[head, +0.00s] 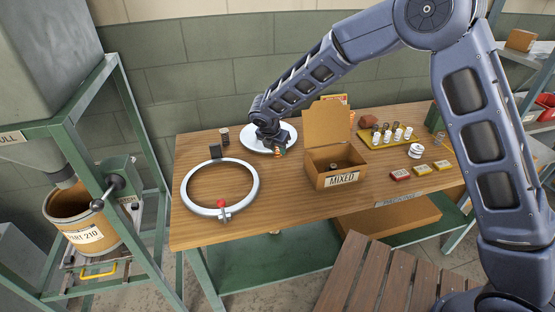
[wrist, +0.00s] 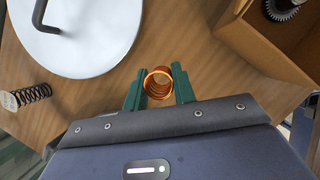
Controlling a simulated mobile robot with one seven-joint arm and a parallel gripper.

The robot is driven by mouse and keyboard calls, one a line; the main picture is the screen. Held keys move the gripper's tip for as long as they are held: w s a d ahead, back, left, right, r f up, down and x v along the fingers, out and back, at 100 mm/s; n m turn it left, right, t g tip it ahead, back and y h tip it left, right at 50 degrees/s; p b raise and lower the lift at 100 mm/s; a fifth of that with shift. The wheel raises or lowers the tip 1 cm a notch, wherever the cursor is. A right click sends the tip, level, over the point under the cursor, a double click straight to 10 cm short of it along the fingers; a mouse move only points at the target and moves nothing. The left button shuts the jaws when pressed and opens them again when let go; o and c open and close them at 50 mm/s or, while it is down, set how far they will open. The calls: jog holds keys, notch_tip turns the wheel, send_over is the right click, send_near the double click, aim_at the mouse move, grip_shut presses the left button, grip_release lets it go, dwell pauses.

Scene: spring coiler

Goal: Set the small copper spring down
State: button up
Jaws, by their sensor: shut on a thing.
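My gripper (wrist: 157,88) is shut on the small copper spring (wrist: 158,72), which sits between the two green fingers in the wrist view. In the head view the copper spring (head: 277,153) shows as a small orange spot under my gripper (head: 279,149), by the front edge of the white round plate. The spring's far end appears over bare wood of the table (wrist: 190,30). I cannot tell whether it touches the table.
The white plate (wrist: 75,45) with a dark bent rod lies left. A dark spring (wrist: 32,94) stands beyond it. The open MIXED box (head: 337,180) holds a gear (wrist: 280,8). A large metal ring (head: 187,192) lies front left. Wood between ring and box is clear.

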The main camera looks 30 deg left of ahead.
aim_at(276, 155)
jog(key=shift+f, duration=2.6)
jog(key=shift+f, duration=0.1)
jog(key=o, duration=0.9)
jog(key=shift+o, duration=0.2)
jog(key=v, duration=1.2)
